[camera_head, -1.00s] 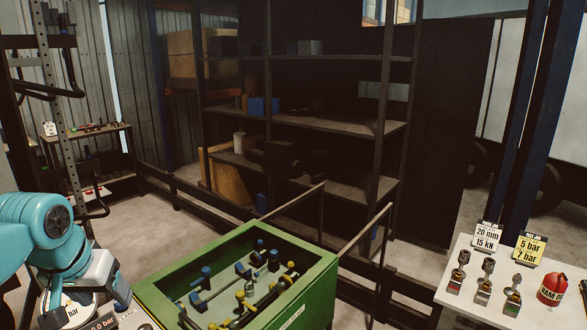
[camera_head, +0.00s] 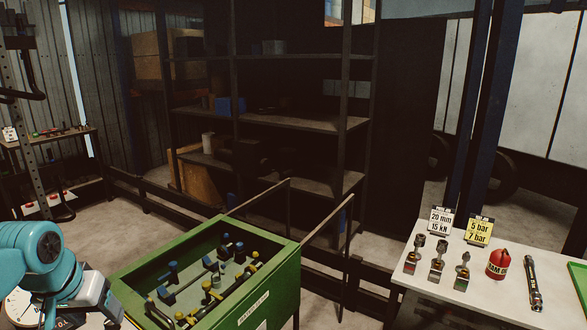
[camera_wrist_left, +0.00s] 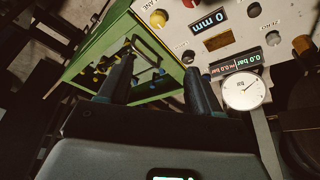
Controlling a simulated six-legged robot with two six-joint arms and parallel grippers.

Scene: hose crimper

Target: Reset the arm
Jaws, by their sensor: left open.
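My left arm comes in from the left in the head view, with the teal wrist and pale gripper body (camera_head: 92,290) beside the near left side of the green bin. In the left wrist view my left gripper (camera_wrist_left: 160,80) has two dark fingers spread apart, with nothing between them. Beyond the fingers are the green bin (camera_wrist_left: 108,40) and a light control panel (camera_wrist_left: 240,20) with knobs and displays. A round white gauge (camera_wrist_left: 242,91) is right of the fingers. It partly shows in the head view too. My right gripper is not in view.
The green bin (camera_head: 275,312) holds several blue and yellow fittings. A white table (camera_head: 420,275) at right carries several metal fittings, a red container (camera_head: 498,263), a dark tool (camera_head: 533,283) and two sign cards. Dark shelving (camera_head: 290,122) stands behind. Floor shows left of the bin.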

